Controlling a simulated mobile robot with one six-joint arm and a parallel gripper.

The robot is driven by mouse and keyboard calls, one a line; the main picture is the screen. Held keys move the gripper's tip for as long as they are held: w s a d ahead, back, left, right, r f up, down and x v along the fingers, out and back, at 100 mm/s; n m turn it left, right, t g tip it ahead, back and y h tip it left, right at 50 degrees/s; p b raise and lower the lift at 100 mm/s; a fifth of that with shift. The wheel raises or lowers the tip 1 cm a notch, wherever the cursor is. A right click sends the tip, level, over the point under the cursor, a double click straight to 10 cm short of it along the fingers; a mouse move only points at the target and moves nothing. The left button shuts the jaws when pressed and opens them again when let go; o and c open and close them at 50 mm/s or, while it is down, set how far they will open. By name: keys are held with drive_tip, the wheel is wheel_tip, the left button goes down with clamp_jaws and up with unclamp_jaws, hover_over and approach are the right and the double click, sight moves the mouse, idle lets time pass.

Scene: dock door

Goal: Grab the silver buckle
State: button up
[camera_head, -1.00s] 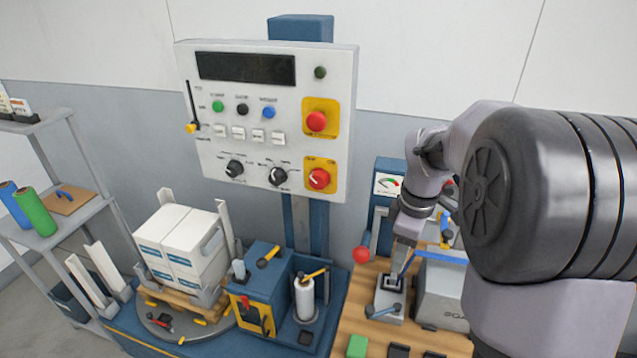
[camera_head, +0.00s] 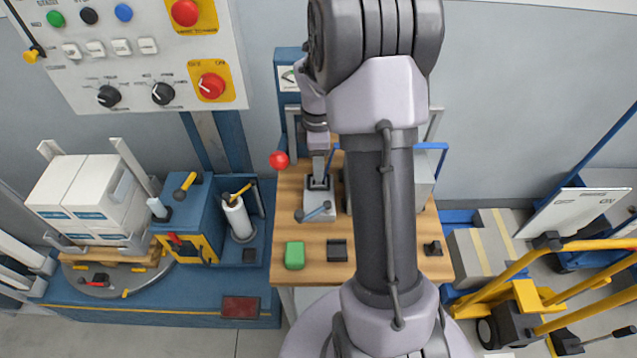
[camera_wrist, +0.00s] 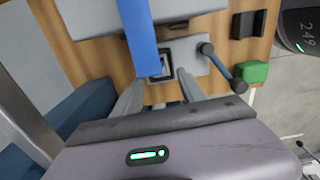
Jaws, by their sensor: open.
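The silver buckle (camera_wrist: 166,63) looks like a small square frame with a dark middle on a grey block fixture (camera_wrist: 190,55) in the wrist view. A blue strap (camera_wrist: 142,40) crosses in front of it and hides part of it. My gripper (camera_wrist: 161,76) is open, with one finger on either side of the buckle's near edge and nothing clearly held. In the head view my gripper (camera_head: 319,177) points down at the fixture (camera_head: 321,226); the buckle is too small and covered to make out well there. I cannot tell whether the fingers touch it.
A blue-handled lever (camera_head: 315,212) sits on the fixture. A green block (camera_head: 294,255) and a dark holder (camera_head: 337,250) stand on the wooden bench (camera_head: 312,272). A red ball knob (camera_head: 279,160) is close left of my gripper. A yellow-framed cart (camera_head: 520,290) stands right.

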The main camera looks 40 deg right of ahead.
wheel_tip(320, 180, down, 4)
drive_tip(key=shift+d+r+b, duration=0.1)
drive_tip(key=shift+b, duration=0.55)
drive_tip(key=shift+s+r, duration=0.1)
drive_tip(key=shift+c, duration=1.1)
clamp_jaws()
wheel_tip(320, 180, up, 4)
drive_tip(key=shift+r+p, duration=0.1)
drive_tip(key=shift+p, duration=1.15)
drive_tip(key=s+a+p, duration=0.1)
drive_tip(key=s+a, duration=0.8)
drive_tip(key=s, duration=0.4)
drive_tip(key=shift+r+p, duration=0.3)
drive_tip(key=shift+r, duration=0.05)
